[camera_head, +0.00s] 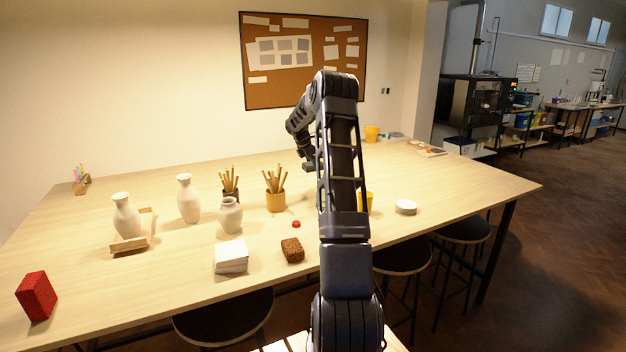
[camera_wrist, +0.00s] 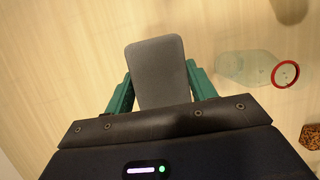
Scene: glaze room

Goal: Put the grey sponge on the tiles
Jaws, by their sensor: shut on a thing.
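The grey sponge (camera_wrist: 157,72) shows in the wrist view as a flat grey block with rounded corners, between the two green fingers of my gripper (camera_wrist: 160,84). My gripper is shut on it and holds it over the pale wooden table. In the head view my gripper (camera_head: 309,166) is over the far middle of the table, partly behind my arm, and the sponge cannot be made out there. The tiles (camera_head: 231,257) look like a white square stack near the table's front edge, left of my arm. The gripper is well apart from them.
A brown sponge-like block (camera_head: 292,250) lies right of the tiles, and a small red round thing (camera_head: 296,224) behind it. White vases (camera_head: 188,199) and a yellow pot of sticks (camera_head: 276,199) stand behind the tiles. A red block (camera_head: 36,296) stands at front left.

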